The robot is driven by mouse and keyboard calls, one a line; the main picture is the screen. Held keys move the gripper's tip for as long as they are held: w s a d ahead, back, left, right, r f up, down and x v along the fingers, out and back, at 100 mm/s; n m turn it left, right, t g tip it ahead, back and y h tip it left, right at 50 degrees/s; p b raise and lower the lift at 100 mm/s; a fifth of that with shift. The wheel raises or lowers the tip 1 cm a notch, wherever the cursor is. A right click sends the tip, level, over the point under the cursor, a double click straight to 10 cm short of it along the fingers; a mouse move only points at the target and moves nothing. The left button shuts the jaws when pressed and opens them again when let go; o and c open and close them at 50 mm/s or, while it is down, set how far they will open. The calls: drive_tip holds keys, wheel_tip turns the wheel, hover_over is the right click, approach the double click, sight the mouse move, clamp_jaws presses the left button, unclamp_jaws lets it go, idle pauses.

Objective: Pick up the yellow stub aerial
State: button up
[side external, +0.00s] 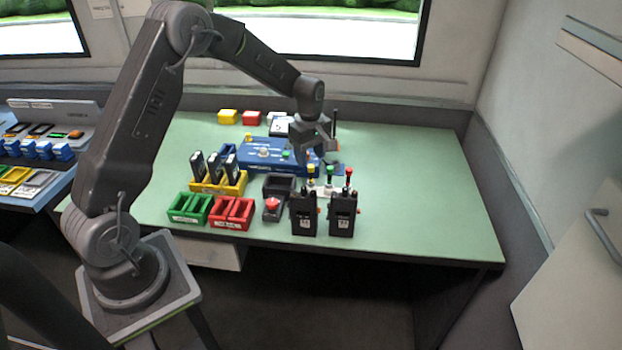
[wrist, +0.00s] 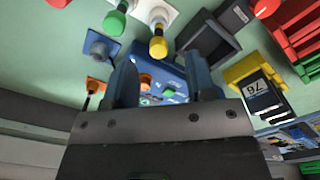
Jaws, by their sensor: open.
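The yellow stub aerial (side external: 311,170) stands upright in a small white holder (side external: 318,188), beside the green aerial (side external: 328,170) and the red aerial (side external: 348,172). In the wrist view the yellow aerial (wrist: 157,46) shows just beyond the gap between my fingertips, with the green one (wrist: 116,20) to its left. My gripper (side external: 312,155) is open and empty, above and behind the yellow aerial in the side view. In the wrist view my gripper's two fingers (wrist: 161,65) stand apart, with the blue panel (wrist: 155,75) below them.
Two black radios (side external: 323,213) stand in front of the aerials. Left of them are a dark tray (side external: 279,186), red bins (side external: 232,212), green bins (side external: 190,208) and a yellow charger (side external: 220,184). A tall black aerial (side external: 335,122) rises beside my gripper. The green table is clear at right.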

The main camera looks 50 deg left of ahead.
sight(311, 166)
wheel_tip(311, 166, down, 4)
drive_tip(key=shift+w+f, duration=0.1)
drive_tip(key=shift+f, duration=0.05)
drive_tip(key=shift+c, duration=0.2)
clamp_jaws()
